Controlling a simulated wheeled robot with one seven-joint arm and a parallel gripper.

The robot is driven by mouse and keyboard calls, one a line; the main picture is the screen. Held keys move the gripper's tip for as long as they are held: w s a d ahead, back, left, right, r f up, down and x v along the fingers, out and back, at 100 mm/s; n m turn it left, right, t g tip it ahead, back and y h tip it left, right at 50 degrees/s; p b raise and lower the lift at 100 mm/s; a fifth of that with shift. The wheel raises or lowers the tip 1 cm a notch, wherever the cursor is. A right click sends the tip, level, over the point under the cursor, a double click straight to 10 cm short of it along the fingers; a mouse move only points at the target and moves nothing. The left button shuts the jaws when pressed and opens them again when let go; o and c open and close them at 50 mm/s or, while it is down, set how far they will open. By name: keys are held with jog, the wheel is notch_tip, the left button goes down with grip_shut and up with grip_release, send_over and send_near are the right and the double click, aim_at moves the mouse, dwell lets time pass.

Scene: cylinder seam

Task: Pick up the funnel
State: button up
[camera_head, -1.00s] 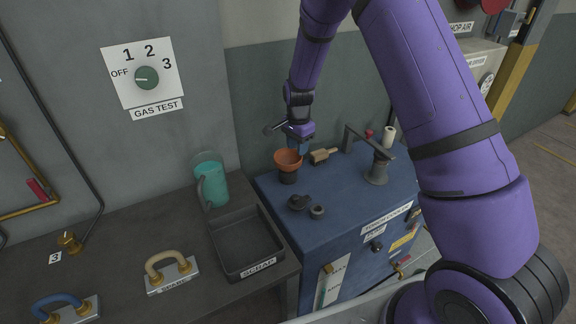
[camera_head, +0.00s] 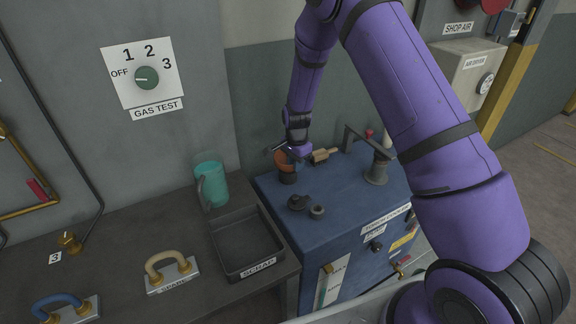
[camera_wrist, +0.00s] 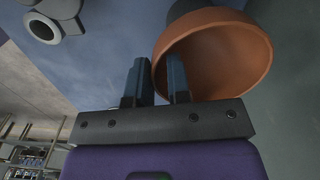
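The funnel (camera_head: 284,161) is an orange-brown cone with a dark lower part, on top of the blue cabinet in the head view. In the wrist view the funnel (camera_wrist: 225,55) fills the upper right, its wide mouth facing the camera. My gripper (camera_wrist: 158,68) is open, with a gap between its two dark fingers. The right finger overlaps the funnel's mouth and the left finger is outside the rim, so the near rim lies between them. I cannot tell whether either finger touches it. In the head view my wrist partly hides the funnel.
The blue cabinet (camera_head: 335,208) also carries a brush (camera_head: 325,155), dark round fittings (camera_head: 299,203) and a grey swivel arm (camera_head: 377,168) right of the funnel. A teal jug (camera_head: 212,184) and a scrap tray (camera_head: 247,271) stand on the bench to the left.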

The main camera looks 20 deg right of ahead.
grip_shut()
